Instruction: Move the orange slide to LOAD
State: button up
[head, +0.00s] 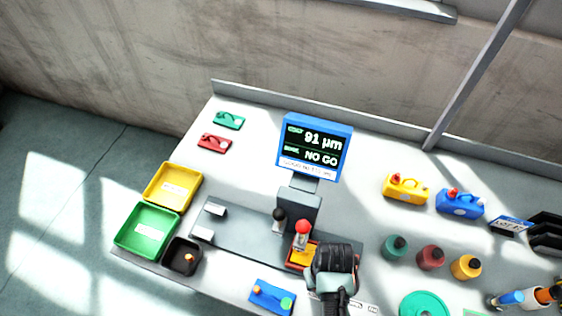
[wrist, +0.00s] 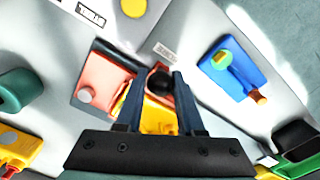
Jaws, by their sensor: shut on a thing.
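The orange slide (head: 293,263) sits on the right part of a dark grey gauge base (head: 240,238), beside the gauge column, with a yellow part on it. In the head view my gripper (head: 333,262) covers the slide's right side. Small labels lie near the slide in the wrist view, but I cannot read LOAD on them.
A screen (head: 314,148) reads 91 µm, NO GO. A red-topped plunger (head: 302,234) stands just above the slide. Yellow (head: 172,187) and green (head: 146,231) trays stand at left. A blue plate (head: 271,297) lies in front. Several bottles (head: 431,258) stand at right.

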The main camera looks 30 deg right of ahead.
jog(key=w+a, duration=0.4)
jog(key=w, duration=0.1)
jog(key=w+a+b, duration=0.1)
jog(key=w+a, duration=0.3)
jog(key=w, duration=0.1)
jog(key=w+a+b, duration=0.1)
jog(key=w+a, duration=0.4)
jog(key=shift+w, duration=0.15)
jog(key=shift+c, duration=0.2)
jog(key=o, duration=0.9)
jog(key=shift+o, duration=0.2)
jog(key=shift+r, duration=0.1)
notch_tip(320, 180, up, 9)
jog(key=p, duration=0.8)
jog(key=shift+p, duration=0.35)
